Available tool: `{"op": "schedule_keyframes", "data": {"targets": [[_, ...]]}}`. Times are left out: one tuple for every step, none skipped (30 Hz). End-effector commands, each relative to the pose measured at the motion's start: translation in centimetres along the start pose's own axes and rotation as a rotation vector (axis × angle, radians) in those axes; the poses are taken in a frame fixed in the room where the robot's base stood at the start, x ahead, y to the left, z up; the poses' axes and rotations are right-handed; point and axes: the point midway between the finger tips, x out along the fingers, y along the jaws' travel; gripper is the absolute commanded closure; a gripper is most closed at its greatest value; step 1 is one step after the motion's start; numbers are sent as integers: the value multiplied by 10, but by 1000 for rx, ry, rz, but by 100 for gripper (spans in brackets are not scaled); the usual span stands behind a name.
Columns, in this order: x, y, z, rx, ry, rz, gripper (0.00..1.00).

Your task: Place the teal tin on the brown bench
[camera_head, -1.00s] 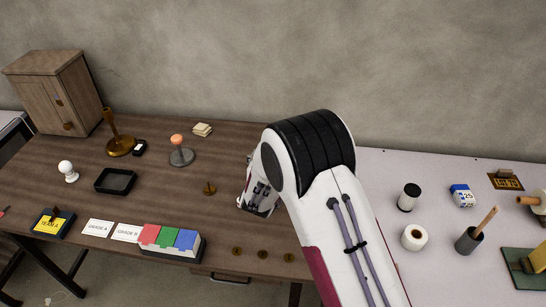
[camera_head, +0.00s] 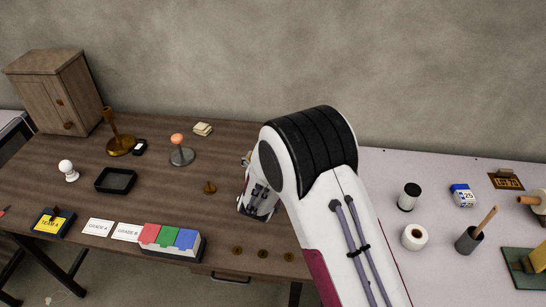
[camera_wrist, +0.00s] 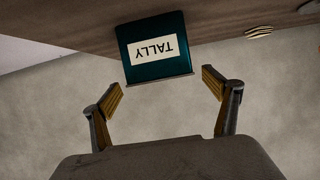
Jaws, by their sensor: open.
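The teal tin (camera_wrist: 154,66), with a pale label reading TALLY upside down, shows in the wrist view at the top middle. It appears against the brown bench (camera_wrist: 100,33). My gripper (camera_wrist: 162,88) is open, its two fingers spread below and to either side of the tin; whether either finger touches it I cannot tell. In the head view the brown bench (camera_head: 225,165) fills the left and middle. The tin and my fingertips do not show there, where my arm covers the bench's right part.
On the bench stand a cabinet (camera_head: 62,92), a black tray (camera_head: 116,180), a brass stand (camera_head: 120,144), an orange-topped stand (camera_head: 181,155) and a colored block box (camera_head: 172,243). A pale table (camera_head: 380,170) at right holds several items.

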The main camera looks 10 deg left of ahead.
Motion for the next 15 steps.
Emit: {"op": "schedule_keyframes", "data": {"targets": [[-6,0,0,-1,0,-1,13],[-10,-1,0,-1,0,-2,13],[-15,-1,0,-1,-1,-2,13],[-19,-1,0,0,-1,-2,13],[-23,-1,-1,0,0,-2,13],[-28,0,0,0,0,-1,13],[-31,0,0,1,0,-1,13],[-35,-1,0,1,0,-1,13],[-41,-1,0,1,-1,-2,13],[-45,-1,0,0,0,-3,13],[-49,-1,0,0,-1,-2,13],[-54,-1,0,0,0,-2,13],[-58,-1,-1,0,1,-2,13],[-63,-1,0,0,0,-1,13],[-68,-1,0,0,0,-2,13]]}}
